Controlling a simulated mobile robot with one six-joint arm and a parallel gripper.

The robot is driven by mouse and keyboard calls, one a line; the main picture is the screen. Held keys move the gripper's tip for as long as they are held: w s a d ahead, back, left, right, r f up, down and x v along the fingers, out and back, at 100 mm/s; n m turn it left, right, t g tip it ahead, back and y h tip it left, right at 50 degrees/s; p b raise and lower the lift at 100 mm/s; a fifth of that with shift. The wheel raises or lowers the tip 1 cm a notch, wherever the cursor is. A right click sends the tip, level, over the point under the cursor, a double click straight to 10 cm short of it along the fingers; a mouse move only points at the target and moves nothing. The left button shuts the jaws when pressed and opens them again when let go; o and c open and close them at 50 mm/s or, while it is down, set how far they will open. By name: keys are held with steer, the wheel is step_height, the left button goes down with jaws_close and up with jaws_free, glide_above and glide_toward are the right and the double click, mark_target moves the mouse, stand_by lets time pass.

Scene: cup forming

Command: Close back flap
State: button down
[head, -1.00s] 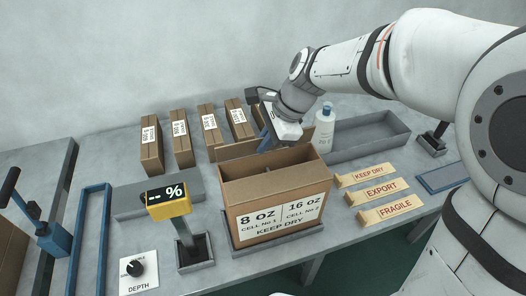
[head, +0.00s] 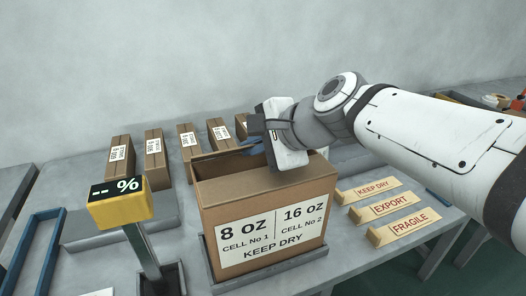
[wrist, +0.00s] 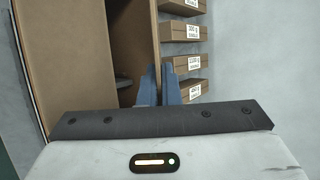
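The carton (head: 198,225) stands in the middle of the bench, with its labelled front facing me in the head view. Its top is at least partly open, with a dark gap inside in the wrist view. The back flap (head: 212,166) shows as a raised brown strip along the far top edge. In the wrist view it appears as a brown panel (wrist: 130,35) beside the gap. My gripper (head: 250,146) is over the far side of the carton. Its blue fingers (wrist: 159,85) are close together by the panel's edge. I cannot tell whether they touch or pinch it.
A row of slim boxes (head: 154,157) stands behind the carton. A yellow percent display (head: 120,204) on a post stands at front left. Labelled strips, one reading EXPORT (head: 390,205), lie to the right. The carton rests in a low grey tray (head: 275,263).

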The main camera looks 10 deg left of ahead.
steer(key=shift+s+f+t+y+b, duration=0.1)
steer(key=shift+f+t+y+b, duration=0.15)
steer(key=shift+b, duration=0.6)
steer(key=c, duration=1.6)
jaws_free()
steer(key=shift+r, duration=0.1)
steer(key=shift+c, duration=0.2)
